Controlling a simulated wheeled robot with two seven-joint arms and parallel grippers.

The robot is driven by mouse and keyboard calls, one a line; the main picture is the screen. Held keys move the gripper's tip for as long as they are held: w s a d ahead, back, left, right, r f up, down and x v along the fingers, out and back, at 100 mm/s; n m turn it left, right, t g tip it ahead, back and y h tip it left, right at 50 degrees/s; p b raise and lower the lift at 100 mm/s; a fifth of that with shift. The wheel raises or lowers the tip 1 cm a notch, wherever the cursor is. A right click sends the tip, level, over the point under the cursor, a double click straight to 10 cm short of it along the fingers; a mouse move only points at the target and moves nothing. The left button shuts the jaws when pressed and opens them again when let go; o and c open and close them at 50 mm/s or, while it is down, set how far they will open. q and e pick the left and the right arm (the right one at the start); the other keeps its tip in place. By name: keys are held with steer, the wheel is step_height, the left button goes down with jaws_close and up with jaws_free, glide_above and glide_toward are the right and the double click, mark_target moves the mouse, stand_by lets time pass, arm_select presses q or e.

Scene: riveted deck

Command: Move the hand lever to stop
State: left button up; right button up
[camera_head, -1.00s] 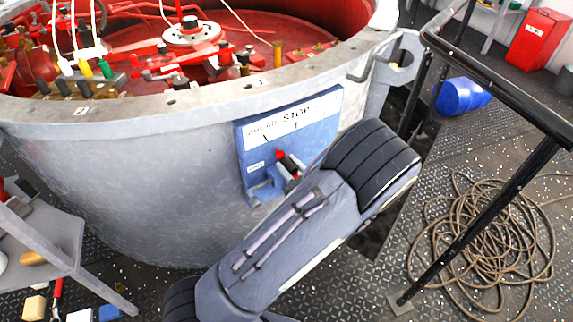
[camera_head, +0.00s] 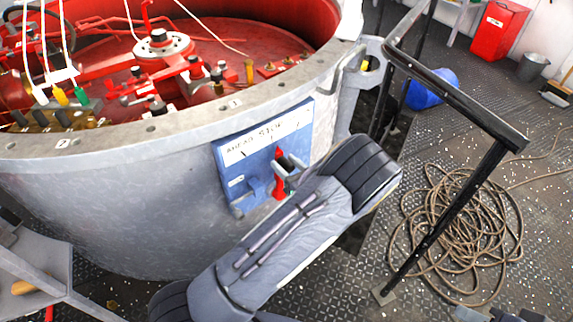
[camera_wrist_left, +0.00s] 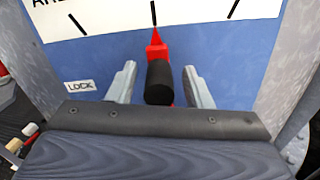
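The hand lever (camera_head: 279,182) is red with a black grip and sits on a blue panel (camera_head: 235,175) on the side of the grey drum. In the left wrist view the black grip (camera_wrist_left: 159,82) points toward the camera, and the red pointer tip (camera_wrist_left: 156,42) lies just under the middle mark. In the head view the word STOP is above the middle of the scale. My left gripper (camera_wrist_left: 160,86) is open, one finger on each side of the grip with gaps showing. In the head view my left wrist partly hides its fingers (camera_head: 289,170). My right gripper is not seen.
A LOCK label (camera_wrist_left: 80,87) is at the panel's left. A black handrail (camera_head: 455,90) stands to the right, with coiled rope (camera_head: 460,230) on the deck beyond. A grey stand (camera_head: 40,270) is at lower left. Dark parts at the bottom right edge are unclear.

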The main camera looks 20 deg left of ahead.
arm_select(q)
steer(key=v, duration=0.7)
steer(key=shift+s+d+p, duration=0.2)
steer(key=shift+d+p, duration=0.15)
steer(key=shift+f, duration=0.1)
